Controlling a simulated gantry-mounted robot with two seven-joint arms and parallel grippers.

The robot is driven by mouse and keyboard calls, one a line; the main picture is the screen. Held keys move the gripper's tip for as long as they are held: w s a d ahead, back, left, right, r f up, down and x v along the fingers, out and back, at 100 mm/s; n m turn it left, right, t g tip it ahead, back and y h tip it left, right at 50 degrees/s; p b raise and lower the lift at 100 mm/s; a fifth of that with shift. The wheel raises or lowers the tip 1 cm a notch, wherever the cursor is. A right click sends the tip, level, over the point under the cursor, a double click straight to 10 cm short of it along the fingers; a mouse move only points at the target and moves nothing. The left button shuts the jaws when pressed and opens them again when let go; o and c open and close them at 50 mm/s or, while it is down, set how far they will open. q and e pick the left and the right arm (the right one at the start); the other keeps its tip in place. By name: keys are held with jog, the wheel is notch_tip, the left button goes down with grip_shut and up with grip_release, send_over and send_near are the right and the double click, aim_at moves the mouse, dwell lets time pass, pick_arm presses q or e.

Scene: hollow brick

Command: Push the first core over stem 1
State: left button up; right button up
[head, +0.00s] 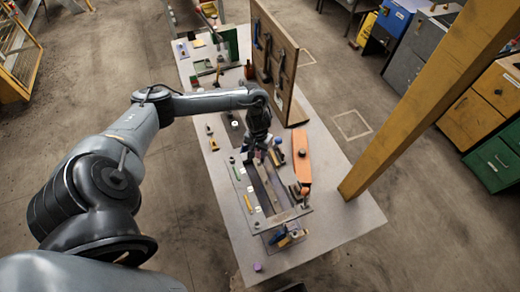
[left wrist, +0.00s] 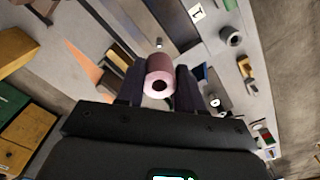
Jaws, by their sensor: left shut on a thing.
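My left gripper (head: 260,158) is over the workbench in the head view, pointing down. In the left wrist view its two dark fingers (left wrist: 160,88) are shut on a pink hollow core (left wrist: 160,66), a short cylinder whose dark hole faces the camera. A small bright stem tip (left wrist: 159,43) shows just beyond the core, over the metal fixture; the core looks apart from it, but the gap is hard to judge. A white card marked 1 (left wrist: 196,13) lies beside the fixture. In the head view the fingers mostly hide the core.
The long fixture (head: 283,217) lies on the grey bench (head: 338,222). An orange part (head: 302,158) lies close right of the gripper. An upright tool board (head: 274,62) stands behind. A grey ring (left wrist: 230,36) lies in the left wrist view. A yellow post (head: 425,100) rises at the right.

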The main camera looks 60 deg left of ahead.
aim_at(259, 162)
pick_arm(q)
jog(key=shift+f+b, duration=0.4)
jog(key=shift+f, duration=0.4)
notch_tip(259, 162, down, 3)
jog(key=b, duration=0.3)
jog(key=shift+r, duration=0.15)
jog(key=shift+f, duration=0.4)
jog(key=shift+f, duration=0.2)
jog(key=shift+f, duration=0.8)
jog(key=shift+f+b, duration=0.3)
jog(key=shift+f, duration=0.4)
